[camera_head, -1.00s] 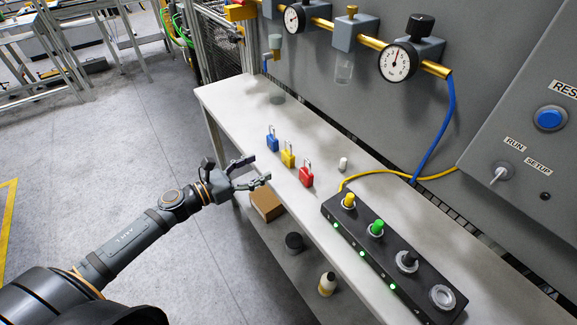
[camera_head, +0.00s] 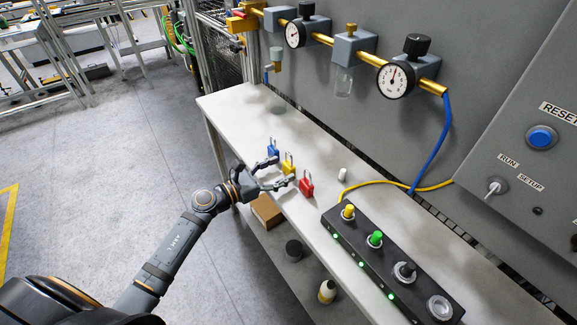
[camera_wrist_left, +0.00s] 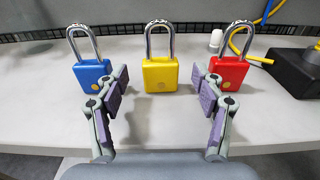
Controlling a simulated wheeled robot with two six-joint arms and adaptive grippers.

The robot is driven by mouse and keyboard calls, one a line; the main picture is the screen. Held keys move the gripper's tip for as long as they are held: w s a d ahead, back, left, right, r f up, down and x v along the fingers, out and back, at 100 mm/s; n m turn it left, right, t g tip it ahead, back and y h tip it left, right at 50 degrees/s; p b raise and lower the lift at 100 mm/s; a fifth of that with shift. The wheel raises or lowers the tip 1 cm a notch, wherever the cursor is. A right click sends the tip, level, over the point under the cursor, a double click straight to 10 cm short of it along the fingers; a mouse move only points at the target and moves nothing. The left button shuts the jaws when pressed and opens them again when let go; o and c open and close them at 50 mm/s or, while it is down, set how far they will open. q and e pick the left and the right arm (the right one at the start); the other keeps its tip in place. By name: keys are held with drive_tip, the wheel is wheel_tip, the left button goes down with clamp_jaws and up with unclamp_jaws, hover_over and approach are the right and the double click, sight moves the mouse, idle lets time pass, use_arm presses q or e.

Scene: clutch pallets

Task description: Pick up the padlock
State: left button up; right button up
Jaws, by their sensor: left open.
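Three padlocks stand upright in a row on the white bench: a blue padlock (camera_head: 272,149), a yellow padlock (camera_head: 288,164) and a red padlock (camera_head: 306,185). In the left wrist view the blue padlock (camera_wrist_left: 91,75) is left, the yellow padlock (camera_wrist_left: 160,75) is in the middle and the red padlock (camera_wrist_left: 229,73) is right. My left gripper (camera_head: 281,172) is open and empty at the bench's front edge. Its two fingers (camera_wrist_left: 163,90) point at the yellow padlock, one to each side and short of it. My right gripper is not in view.
The white bench (camera_head: 345,232) stands along a grey wall. A black box (camera_head: 375,245) with knobs and green lights is on its right part, with a yellow cable. A small white object (camera_head: 342,174) stands behind the red padlock. A cardboard box (camera_head: 266,211) is on the lower shelf.

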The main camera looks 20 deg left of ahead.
sight(286, 166)
use_arm(q)
drive_tip(key=x, duration=0.3)
drive_tip(key=shift+d+r+p, duration=0.1)
drive_tip(key=shift+p, duration=0.3)
drive_tip(key=shift+w+d, duration=0.25)
drive_tip(key=shift+w, duration=0.1)
drive_tip(key=shift+s+a, duration=0.1)
drive_tip(key=shift+c, duration=0.4)
drive_tip(key=c, duration=1.2)
drive_tip(key=shift+c, duration=0.2)
wheel_tip(286, 166, up, 3)
drive_tip(key=shift+f, duration=0.1)
drive_tip(key=s+d+r+p, duration=0.2)
drive_tip(key=s+d+r, duration=0.1)
drive_tip(key=s+r, duration=0.7)
drive_tip(key=s, duration=0.3)
drive_tip(key=shift+s+d, duration=0.3)
drive_tip(key=shift+d, duration=0.05)
